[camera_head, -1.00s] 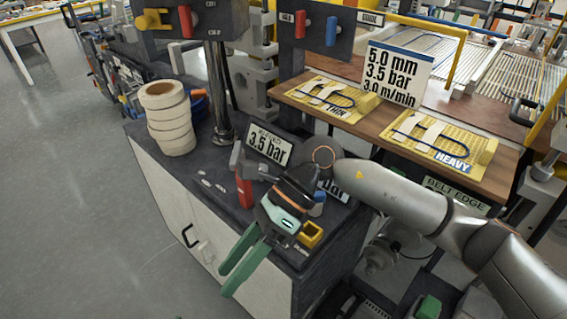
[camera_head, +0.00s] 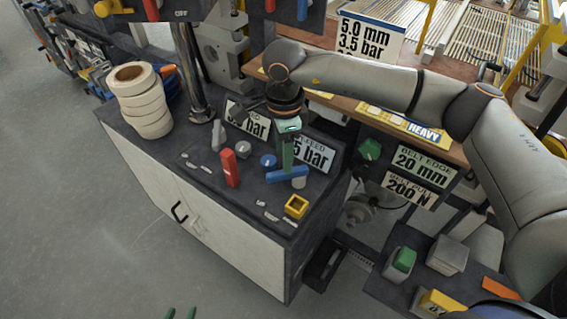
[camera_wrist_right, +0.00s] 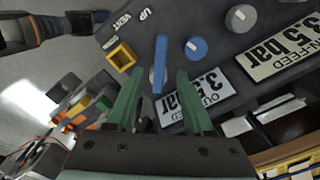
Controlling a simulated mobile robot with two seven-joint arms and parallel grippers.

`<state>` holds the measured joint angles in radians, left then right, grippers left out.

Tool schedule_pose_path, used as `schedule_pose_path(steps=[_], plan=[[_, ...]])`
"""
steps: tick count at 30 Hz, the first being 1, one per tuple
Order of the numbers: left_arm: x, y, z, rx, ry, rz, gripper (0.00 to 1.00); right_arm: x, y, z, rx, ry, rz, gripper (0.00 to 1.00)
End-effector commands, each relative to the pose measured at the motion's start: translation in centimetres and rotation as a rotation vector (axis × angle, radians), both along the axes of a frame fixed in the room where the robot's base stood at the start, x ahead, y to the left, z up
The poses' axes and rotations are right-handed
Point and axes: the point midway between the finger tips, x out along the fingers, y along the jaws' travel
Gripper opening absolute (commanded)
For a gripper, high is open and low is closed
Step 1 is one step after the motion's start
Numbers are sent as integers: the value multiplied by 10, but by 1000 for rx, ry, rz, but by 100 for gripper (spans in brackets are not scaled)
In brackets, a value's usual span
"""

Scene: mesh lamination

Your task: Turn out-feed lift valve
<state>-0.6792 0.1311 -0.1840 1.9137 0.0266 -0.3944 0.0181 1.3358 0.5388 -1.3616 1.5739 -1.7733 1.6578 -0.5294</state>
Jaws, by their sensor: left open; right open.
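The out-feed lift valve is a blue lever (camera_head: 283,175) on the dark bench top, beside a small yellow square frame (camera_head: 295,207). In the right wrist view the blue lever (camera_wrist_right: 161,58) stands ahead of the fingertips, in line with the gap between them. My right gripper (camera_head: 288,163) points down at the lever; in its wrist view the green fingers (camera_wrist_right: 157,92) are open and empty. Whether a finger touches the lever I cannot tell.
A red lever (camera_head: 230,167) stands upright left of the blue one. A blue knob (camera_head: 268,160) and grey knob (camera_head: 242,149) sit behind, before the pressure signs (camera_head: 312,155). Tape rolls (camera_head: 140,100) stand at the back left. The floor at left is clear.

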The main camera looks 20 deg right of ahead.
Motion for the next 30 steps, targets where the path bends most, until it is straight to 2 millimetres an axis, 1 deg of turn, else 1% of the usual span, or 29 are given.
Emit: schedule_pose_path(steps=[1,3,6,9,13,20,23,30], plan=[[0,0,3,0,-1,0,50,-1,0,-9,-1,5,-1,52],[0,0,5,0,-1,0,50,-1,0,-21,0,4,1,52],[0,0,7,0,-1,0,50,-1,0,-35,0,3,0,52],[0,0,8,0,-2,0,50,0,0,-44,1,2,1,52],[1,0,8,0,-2,-1,50,0,0,-49,1,1,1,52],[1,0,8,0,-2,-1,50,0,0,-49,1,0,1,52],[1,0,8,0,-2,-1,50,0,1,-49,1,0,1,42],[1,0,8,0,-2,-1,50,0,1,-49,2,0,1,15]])
